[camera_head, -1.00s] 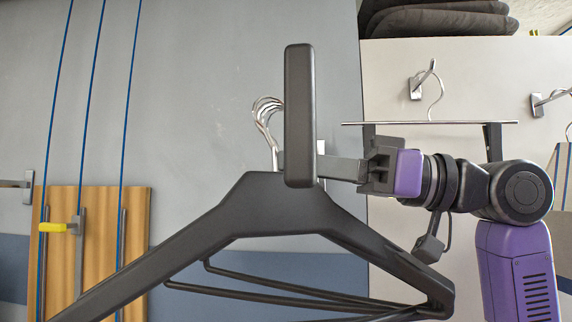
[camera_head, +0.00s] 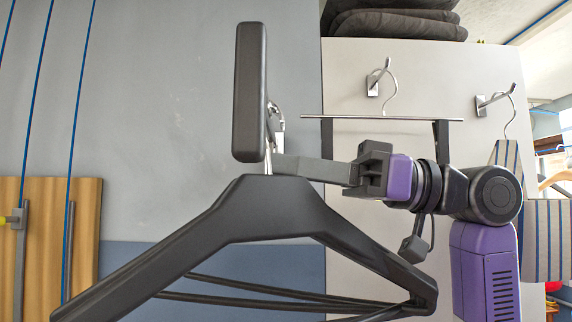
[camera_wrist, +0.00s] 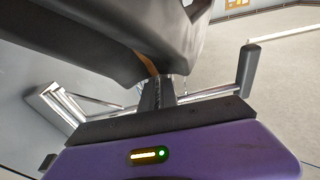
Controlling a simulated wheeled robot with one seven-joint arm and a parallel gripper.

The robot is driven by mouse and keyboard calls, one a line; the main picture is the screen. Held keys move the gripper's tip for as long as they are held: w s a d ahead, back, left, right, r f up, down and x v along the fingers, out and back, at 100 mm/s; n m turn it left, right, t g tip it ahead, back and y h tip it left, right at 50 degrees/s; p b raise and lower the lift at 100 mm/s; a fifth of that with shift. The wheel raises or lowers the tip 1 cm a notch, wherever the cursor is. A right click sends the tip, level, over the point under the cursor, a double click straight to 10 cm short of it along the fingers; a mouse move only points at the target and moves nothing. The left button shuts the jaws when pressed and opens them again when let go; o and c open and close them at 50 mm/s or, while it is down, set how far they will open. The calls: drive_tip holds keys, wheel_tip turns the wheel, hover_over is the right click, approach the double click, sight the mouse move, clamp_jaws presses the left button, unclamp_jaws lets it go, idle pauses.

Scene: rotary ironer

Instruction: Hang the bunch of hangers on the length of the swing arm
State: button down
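The bunch of black hangers (camera_head: 265,205) hangs below my gripper in the head view, with its metal hooks (camera_head: 269,150) up. My gripper (camera_head: 282,164) reaches in from the right, its fingers closed at the hook necks just above the shoulders. A black upright end piece (camera_head: 249,92), apparently the swing arm's end seen nearly end-on, stands nearer the camera and partly covers the hooks. The wrist view shows the black end piece (camera_wrist: 246,70) on a chrome bar (camera_wrist: 210,93), beside the dark hangers (camera_wrist: 110,35). I cannot tell whether the hooks are over the bar.
Dark folded cloths (camera_head: 390,22) lie on top. A wooden board (camera_head: 85,235) stands at the lower left. The grey wall between is clear.

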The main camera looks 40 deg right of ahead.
drive_tip(key=shift+f+b, duration=0.35)
drive_tip(key=shift+f, duration=0.05)
idle(0.5)
drive_tip(key=c, duration=1.6)
unclamp_jaws()
drive_tip(key=shift+o, duration=0.2)
drive_tip(key=b+v, duration=0.2)
drive_tip(key=v, duration=0.6)
